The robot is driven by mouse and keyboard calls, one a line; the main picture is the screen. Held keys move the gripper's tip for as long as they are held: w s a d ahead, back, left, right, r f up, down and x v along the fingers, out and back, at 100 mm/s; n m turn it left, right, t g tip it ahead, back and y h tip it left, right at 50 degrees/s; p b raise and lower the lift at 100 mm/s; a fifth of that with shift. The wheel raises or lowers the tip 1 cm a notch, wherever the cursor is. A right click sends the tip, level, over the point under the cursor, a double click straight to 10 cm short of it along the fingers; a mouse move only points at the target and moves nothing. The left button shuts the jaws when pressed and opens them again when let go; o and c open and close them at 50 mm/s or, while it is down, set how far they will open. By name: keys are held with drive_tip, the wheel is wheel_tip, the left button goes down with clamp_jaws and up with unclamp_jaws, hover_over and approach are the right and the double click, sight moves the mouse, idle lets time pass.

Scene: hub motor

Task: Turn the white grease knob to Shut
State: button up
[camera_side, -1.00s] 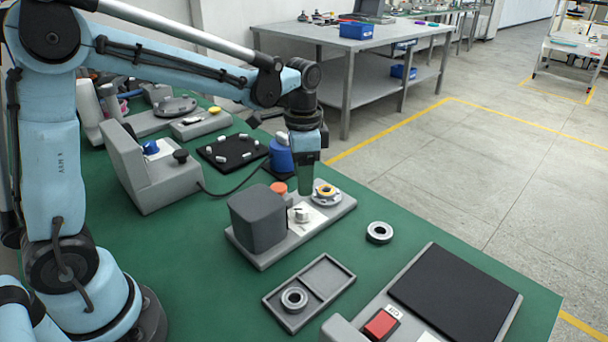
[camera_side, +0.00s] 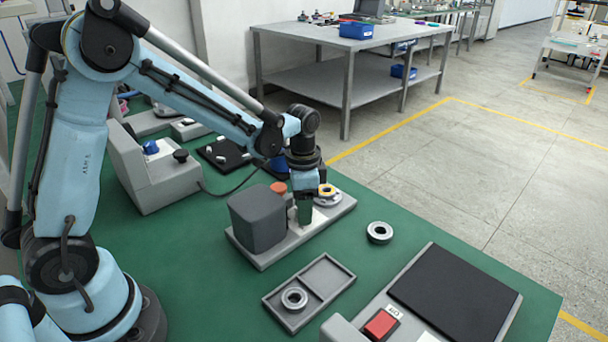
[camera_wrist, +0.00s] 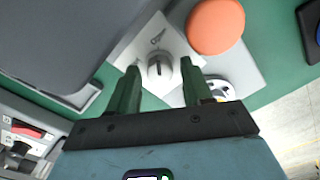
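A dark grey block (camera_side: 257,220) stands close left of my gripper.

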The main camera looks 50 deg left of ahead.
clamp_jaws()
drive_tip(key=shift+n, duration=0.4)
drive_tip(key=n, duration=0.2)
drive_tip(key=shift+n, duration=0.4)
drive_tip(key=n, duration=0.4)
drive_tip(key=shift+n, duration=0.3)
drive_tip(key=n, duration=0.4)
drive_tip(key=shift+a, duration=0.1)
drive_tip(key=shift+n, duration=1.9)
